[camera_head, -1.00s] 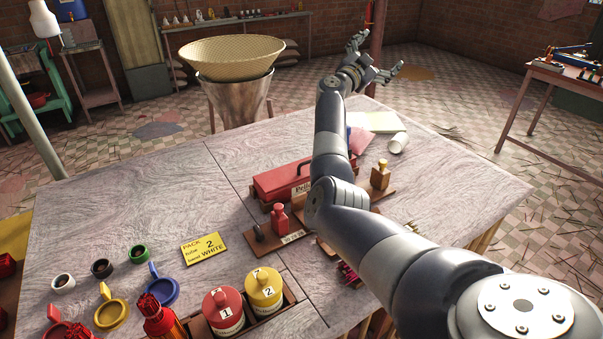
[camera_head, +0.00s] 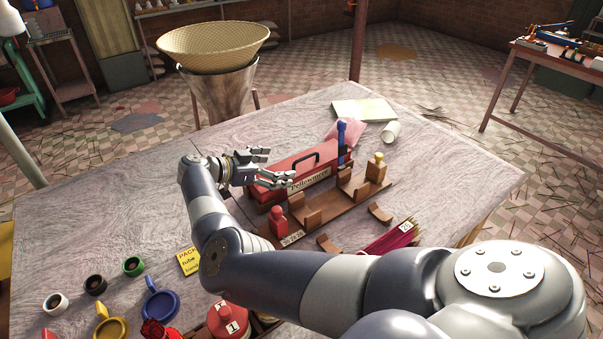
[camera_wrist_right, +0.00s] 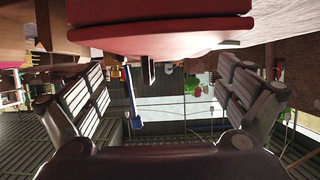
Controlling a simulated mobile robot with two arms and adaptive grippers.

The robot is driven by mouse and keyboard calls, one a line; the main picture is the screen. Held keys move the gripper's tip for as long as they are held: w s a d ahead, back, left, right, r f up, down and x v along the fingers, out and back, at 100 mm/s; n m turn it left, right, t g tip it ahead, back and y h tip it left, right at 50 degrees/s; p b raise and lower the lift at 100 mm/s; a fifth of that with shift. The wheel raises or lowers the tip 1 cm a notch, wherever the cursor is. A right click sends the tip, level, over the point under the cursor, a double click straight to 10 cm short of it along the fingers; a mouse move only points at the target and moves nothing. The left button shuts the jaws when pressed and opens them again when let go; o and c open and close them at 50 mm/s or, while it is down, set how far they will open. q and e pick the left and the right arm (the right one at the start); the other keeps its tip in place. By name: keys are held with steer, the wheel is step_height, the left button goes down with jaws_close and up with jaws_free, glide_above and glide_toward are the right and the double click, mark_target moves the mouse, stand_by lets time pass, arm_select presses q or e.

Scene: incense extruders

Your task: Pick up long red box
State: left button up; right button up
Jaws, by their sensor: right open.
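The long red box (camera_head: 318,163) lies on the table, with a dark handle on top and a label on its front side. My right gripper (camera_head: 277,166) is open at the left end of the box. Its fingers point toward the box, and in the head view they overlap its left part. In the right wrist view the red box (camera_wrist_right: 160,25) fills the top, above and between the open fingers (camera_wrist_right: 165,100). Nothing is held between them. I cannot tell whether a finger touches the box. My left gripper is not in view.
A wooden stand (camera_head: 330,205) with a small red bottle (camera_head: 277,221) is in front of the box. A blue-topped tool (camera_head: 341,140) stands at its right end. A white cup (camera_head: 391,131) and magenta sticks (camera_head: 390,238) lie right. The table's left back is clear.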

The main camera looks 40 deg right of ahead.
mark_target(294, 163)
steer(key=shift+x, duration=0.9)
steer(key=b+x, duration=0.2)
steer(key=x, duration=0.2)
steer(key=shift+w+d, duration=0.15)
steer(key=shift+d, duration=0.05)
steer(key=shift+d+f, duration=0.1)
steer(key=shift+d, duration=0.2)
steer(key=shift+a, duration=0.1)
steer(key=c, duration=1.8)
steer(key=shift+r, duration=0.25)
steer(key=shift+c, duration=1)
